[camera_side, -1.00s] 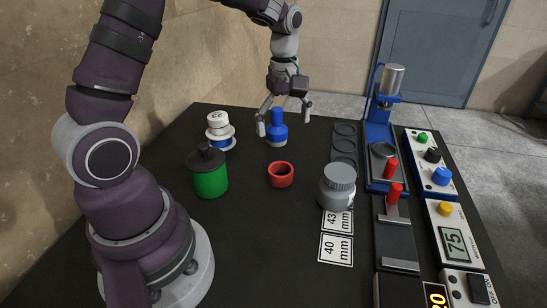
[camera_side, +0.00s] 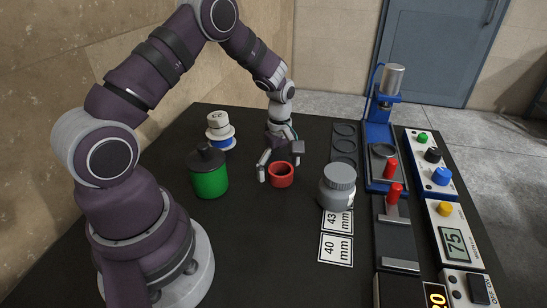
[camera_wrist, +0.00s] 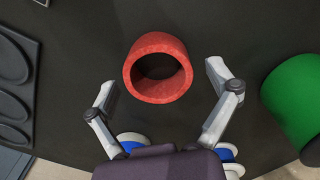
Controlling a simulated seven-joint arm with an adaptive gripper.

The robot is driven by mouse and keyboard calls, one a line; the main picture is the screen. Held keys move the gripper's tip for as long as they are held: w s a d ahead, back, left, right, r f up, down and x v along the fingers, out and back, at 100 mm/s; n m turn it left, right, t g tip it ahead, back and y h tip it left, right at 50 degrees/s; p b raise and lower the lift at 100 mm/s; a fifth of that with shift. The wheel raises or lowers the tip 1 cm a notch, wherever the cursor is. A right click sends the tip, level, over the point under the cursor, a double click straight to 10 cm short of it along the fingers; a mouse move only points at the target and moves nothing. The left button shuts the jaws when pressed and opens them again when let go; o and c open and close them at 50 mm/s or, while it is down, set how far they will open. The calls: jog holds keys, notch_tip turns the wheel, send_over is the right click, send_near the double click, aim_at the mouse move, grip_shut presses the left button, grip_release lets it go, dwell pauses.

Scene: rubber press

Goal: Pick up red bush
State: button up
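The red bush (camera_side: 281,180) is a short hollow ring standing on the black table, with its open top showing.
A green canister (camera_side: 211,181) stands left of the bush, and a grey jar (camera_side: 337,188) stands to its right by the number cards (camera_side: 336,249). A white and blue stacked part (camera_side: 219,133) is behind left. The blue press (camera_side: 384,130) is at right.

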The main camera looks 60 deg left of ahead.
jog(key=c, duration=0.9)
